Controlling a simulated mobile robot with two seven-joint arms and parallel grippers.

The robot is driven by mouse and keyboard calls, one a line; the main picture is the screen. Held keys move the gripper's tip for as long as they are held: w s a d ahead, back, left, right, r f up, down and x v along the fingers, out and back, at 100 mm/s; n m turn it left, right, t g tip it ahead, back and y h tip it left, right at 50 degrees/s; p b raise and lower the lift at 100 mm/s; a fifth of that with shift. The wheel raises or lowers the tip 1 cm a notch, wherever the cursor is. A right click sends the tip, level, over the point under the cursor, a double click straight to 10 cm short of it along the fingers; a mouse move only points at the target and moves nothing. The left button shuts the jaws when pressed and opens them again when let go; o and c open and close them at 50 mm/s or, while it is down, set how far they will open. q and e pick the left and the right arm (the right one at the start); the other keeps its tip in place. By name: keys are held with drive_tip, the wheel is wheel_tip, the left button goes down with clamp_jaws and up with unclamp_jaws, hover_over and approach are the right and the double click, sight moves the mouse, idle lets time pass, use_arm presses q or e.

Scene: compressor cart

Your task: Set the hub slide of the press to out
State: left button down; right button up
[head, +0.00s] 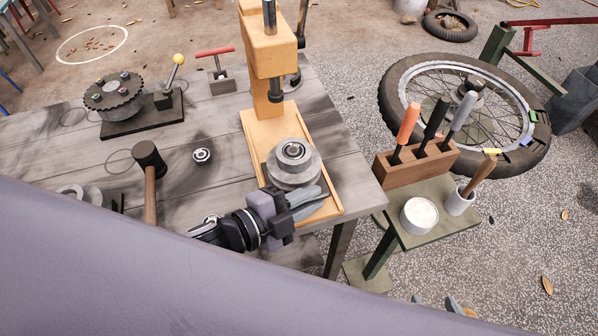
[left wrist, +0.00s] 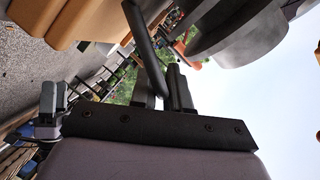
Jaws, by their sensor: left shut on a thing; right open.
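The press (head: 268,50) is an orange-yellow frame with a dark ram above a long base with raised side rails. The hub slide's grey round hub (head: 291,170) sits on this base towards its near end, forward of the ram and not below it. My left gripper (head: 308,200) is at the near side of the hub, over the front of the base. In the left wrist view its fingers (left wrist: 162,90) are shut on a dark bar (left wrist: 146,45), apparently the slide's handle, close to the grey hub (left wrist: 240,30). The fingertips of my right gripper (head: 437,303) show at the bottom edge, apart and empty.
On the grey bench are a mallet (head: 150,165), a toothed disc fixture (head: 112,95) with a yellow-knobbed lever, a red T-handle (head: 215,52) and a small bearing (head: 202,155). A tool block (head: 415,168) and white tin (head: 419,215) stand right, before a spoked wheel (head: 500,90).

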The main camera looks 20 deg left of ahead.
use_arm(q)
drive_tip(key=shift+s+d, duration=0.4)
drive_tip(key=shift+s, duration=0.15)
drive_tip(key=c, duration=1.2)
unclamp_jaws()
drive_tip(key=shift+s+a, duration=0.1)
drive_tip(key=v, duration=0.7)
